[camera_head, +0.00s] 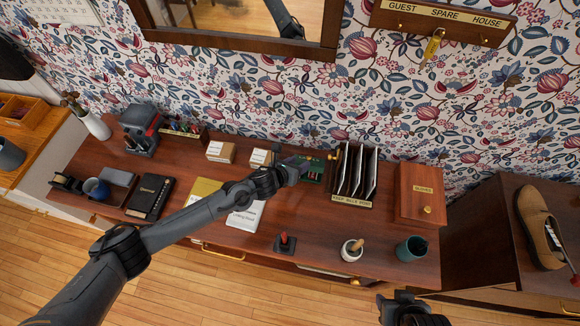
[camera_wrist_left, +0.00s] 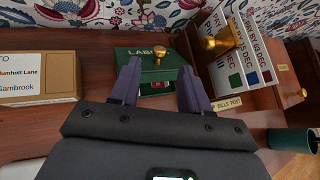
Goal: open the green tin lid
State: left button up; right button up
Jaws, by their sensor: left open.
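The green tin (camera_head: 315,176) stands near the back of the dark wooden desk, partly hidden by my left gripper (camera_head: 302,166). In the left wrist view its green panel (camera_wrist_left: 133,52) is marked "LABE…", with a round brass knob (camera_wrist_left: 158,52). Below the panel, a dark gap shows small pale and red bits; I cannot tell how far the lid is raised. My left gripper (camera_wrist_left: 160,68) is open and empty, its fingers apart in front of the panel with the knob between and just beyond the tips. My right gripper (camera_head: 400,302) is low in the head view, away from the tin.
A bill rack (camera_head: 351,203) stands close right of the tin, with a wooden box (camera_head: 419,190) beyond. Small cartons (camera_head: 221,152) stand to the left. A red-handled stamp (camera_head: 285,243), white pot (camera_head: 352,250) and teal cup (camera_head: 411,248) line the front. Bare desk lies between.

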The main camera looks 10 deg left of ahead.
pick_arm(q)
jog(key=v, duration=0.5)
